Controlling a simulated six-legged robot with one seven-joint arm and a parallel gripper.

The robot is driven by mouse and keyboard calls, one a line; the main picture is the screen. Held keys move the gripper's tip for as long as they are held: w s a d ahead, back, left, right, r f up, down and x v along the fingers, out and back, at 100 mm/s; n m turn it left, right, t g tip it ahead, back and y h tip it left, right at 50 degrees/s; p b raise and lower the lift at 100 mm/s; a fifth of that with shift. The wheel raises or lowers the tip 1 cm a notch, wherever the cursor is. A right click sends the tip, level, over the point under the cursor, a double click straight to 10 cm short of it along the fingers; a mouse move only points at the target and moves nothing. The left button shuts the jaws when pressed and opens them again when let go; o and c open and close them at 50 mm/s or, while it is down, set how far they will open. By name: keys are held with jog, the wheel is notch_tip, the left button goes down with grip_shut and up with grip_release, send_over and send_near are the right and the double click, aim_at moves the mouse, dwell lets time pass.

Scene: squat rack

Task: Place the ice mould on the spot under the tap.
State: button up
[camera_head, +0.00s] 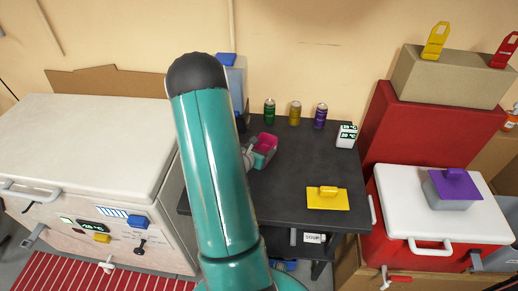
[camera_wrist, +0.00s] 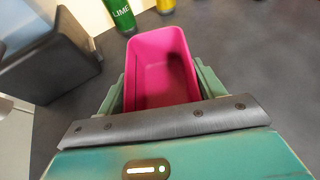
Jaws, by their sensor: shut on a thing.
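The ice mould looks to be the open pink rectangular tub (camera_wrist: 160,62), which appears empty in the wrist view. My gripper (camera_wrist: 162,85) is shut on it, with a green finger along each side. In the head view the pink tub (camera_head: 267,142) is at the back left of the dark table, partly hidden by my gripper and arm. A pale container with a blue top (camera_head: 226,59) stands behind my arm, mostly hidden. I cannot make out its tap or the spot under it. A dark box (camera_wrist: 45,60) is left of the tub in the wrist view.
Green (camera_head: 270,112), yellow (camera_head: 295,113) and purple (camera_head: 320,116) cans stand along the dark table's (camera_head: 285,180) back, with a white box (camera_head: 347,136) to their right. A yellow handled plate (camera_head: 328,198) lies at the front right. A white chest (camera_head: 80,140) stands left.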

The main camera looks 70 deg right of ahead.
jog(key=shift+s, duration=0.2)
jog(key=o, duration=1)
jog(key=shift+f, duration=0.15)
jog(key=shift+o, duration=0.2)
